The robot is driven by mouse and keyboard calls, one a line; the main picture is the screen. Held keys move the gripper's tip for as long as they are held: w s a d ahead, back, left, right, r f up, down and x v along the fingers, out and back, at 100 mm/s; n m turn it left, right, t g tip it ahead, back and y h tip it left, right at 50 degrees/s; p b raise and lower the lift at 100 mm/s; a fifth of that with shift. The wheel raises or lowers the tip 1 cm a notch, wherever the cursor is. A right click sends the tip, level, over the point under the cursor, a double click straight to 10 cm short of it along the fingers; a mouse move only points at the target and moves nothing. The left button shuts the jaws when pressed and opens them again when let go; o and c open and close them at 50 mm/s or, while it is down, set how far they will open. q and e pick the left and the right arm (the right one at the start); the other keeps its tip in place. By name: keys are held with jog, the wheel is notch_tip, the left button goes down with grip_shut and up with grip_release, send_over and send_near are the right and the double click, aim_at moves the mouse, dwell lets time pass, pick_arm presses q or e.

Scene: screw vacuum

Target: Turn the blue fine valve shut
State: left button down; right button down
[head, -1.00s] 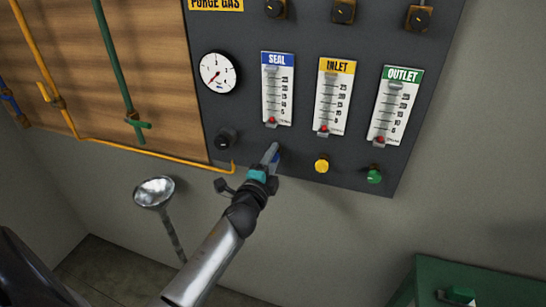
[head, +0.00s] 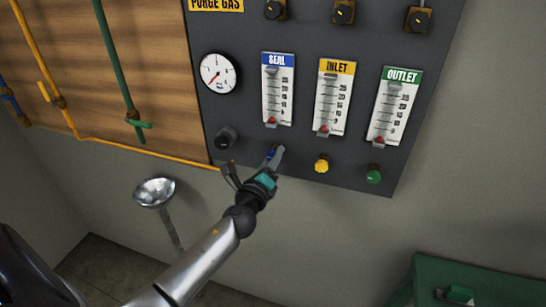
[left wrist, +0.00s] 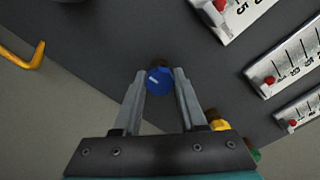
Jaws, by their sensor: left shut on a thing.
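The blue fine valve (left wrist: 159,80) is a round knob with a white mark on its face, on the dark panel below the SEAL gauge (head: 278,90). In the left wrist view it sits between the two fingertips of my left gripper (left wrist: 160,88), which is shut on it. In the head view my left gripper (head: 274,158) reaches up to the panel from below and covers most of the knob; only a bit of blue shows. The SEAL gauge's red float is at the bottom of its scale. My right gripper is not in view.
The yellow knob (head: 321,165) and green knob (head: 374,175) are to the right, under the INLET (head: 332,98) and OUTLET (head: 394,106) gauges. A black knob (head: 225,138) and an orange pipe (head: 150,151) are to the left. A metal funnel (head: 154,191) stands lower left.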

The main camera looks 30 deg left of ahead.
pick_arm(q)
jog(key=shift+m, duration=0.5)
jog(key=shift+c, duration=2.3)
grip_release()
jog(key=shift+s, duration=0.1)
jog(key=b+v, duration=0.2)
jog(key=v, duration=1.3)
jog(key=shift+d+f, duration=0.1)
jog(key=shift+d, duration=0.05)
